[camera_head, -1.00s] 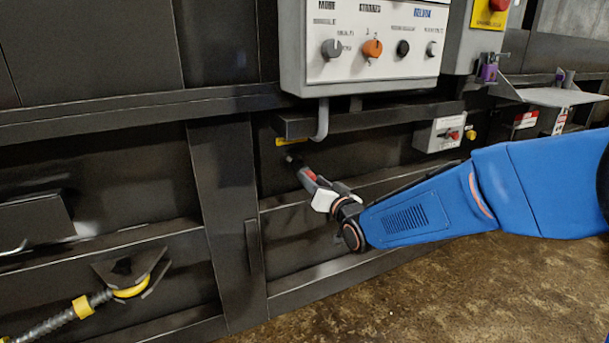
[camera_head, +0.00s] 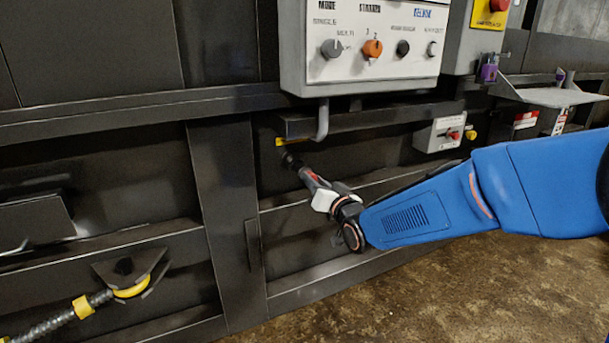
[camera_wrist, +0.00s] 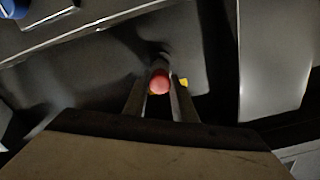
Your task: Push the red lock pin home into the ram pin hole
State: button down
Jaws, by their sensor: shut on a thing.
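My gripper (camera_head: 310,179) points at the dark machine wall, below the control panel. It is shut on the red lock pin (camera_wrist: 159,84), whose round red end shows between the two fingers in the wrist view. In the head view only a little red of the pin (camera_head: 313,178) shows between the fingers. The ram pin hole itself is hidden; a dark round part (camera_head: 291,161) lies at the pin's far end, below a small yellow mark (camera_head: 281,142). I cannot tell how deep the pin sits.
A control panel (camera_head: 362,45) with knobs hangs above my gripper, with a grey bent pipe (camera_head: 322,120) below it. A small grey button box (camera_head: 438,134) is to the right. A hose with a yellow collar (camera_head: 83,306) is at lower left. The floor in front is clear.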

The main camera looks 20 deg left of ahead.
jog(key=v, duration=0.9)
jog(key=shift+s+d, duration=0.15)
dwell(3.1)
jog(key=shift+w+a+m, duration=0.4)
jog(key=shift+a+m, duration=0.05)
jog(key=shift+m, duration=0.35)
